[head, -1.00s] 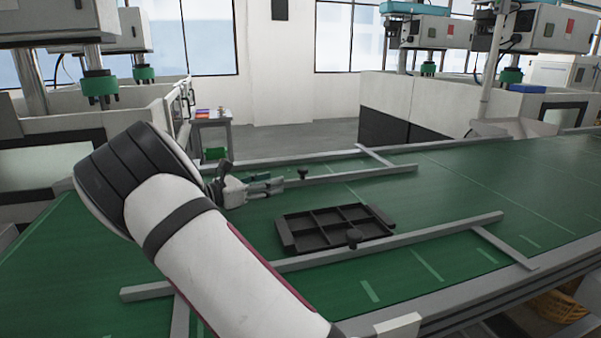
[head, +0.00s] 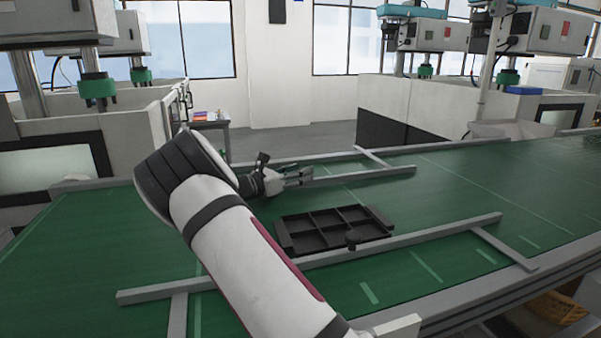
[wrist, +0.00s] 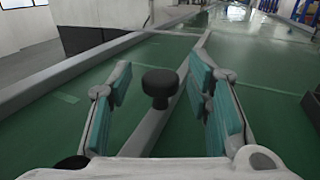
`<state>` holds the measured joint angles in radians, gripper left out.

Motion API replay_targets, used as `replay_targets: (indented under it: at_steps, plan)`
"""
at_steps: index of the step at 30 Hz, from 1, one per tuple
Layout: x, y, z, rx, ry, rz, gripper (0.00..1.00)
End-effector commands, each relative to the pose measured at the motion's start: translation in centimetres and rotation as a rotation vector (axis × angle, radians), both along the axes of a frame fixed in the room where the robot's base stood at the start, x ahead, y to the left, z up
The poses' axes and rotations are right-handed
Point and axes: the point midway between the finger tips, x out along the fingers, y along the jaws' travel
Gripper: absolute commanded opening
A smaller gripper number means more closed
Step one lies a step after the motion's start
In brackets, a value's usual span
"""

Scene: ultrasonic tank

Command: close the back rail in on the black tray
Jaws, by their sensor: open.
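The black tray (head: 338,228), a shallow tray with several compartments, lies on the green belt; part of it shows at the right edge of the wrist view (wrist: 311,108). The back rail (head: 375,173) is a grey bar behind the tray, with green belt between them. Its black knob (wrist: 160,84) stands upright on the rail in the wrist view and is hidden by my gripper in the head view. My gripper (head: 308,175) is open at the back rail, with its teal-padded fingers either side of the knob and gaps visible on both sides.
A front rail (head: 440,233) with a black knob (head: 353,239) runs along the tray's near side. A fixed grey edge (head: 330,156) bounds the belt behind the back rail. White machines stand beyond the belt. The belt right of the tray is clear.

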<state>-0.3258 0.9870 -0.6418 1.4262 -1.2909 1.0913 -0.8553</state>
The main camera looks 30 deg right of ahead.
Motion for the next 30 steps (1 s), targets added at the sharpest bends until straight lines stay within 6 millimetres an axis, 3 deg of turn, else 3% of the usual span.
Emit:
replay_targets:
  at_steps: [12, 13, 19, 26, 30]
  plan:
    - [0.1, -1.0, 0.0, 0.000, 0.000, 0.000, 0.46]
    - [0.1, -1.0, 0.0, 0.000, 0.000, -0.001, 0.43]
    - [0.1, -1.0, 0.0, 0.000, 0.000, 0.000, 0.00]
    - [-0.2, -0.8, 0.0, 0.001, 0.001, -0.001, 0.00]
    - [-1.6, -0.4, 0.2, 0.002, 0.004, 0.000, 0.00]
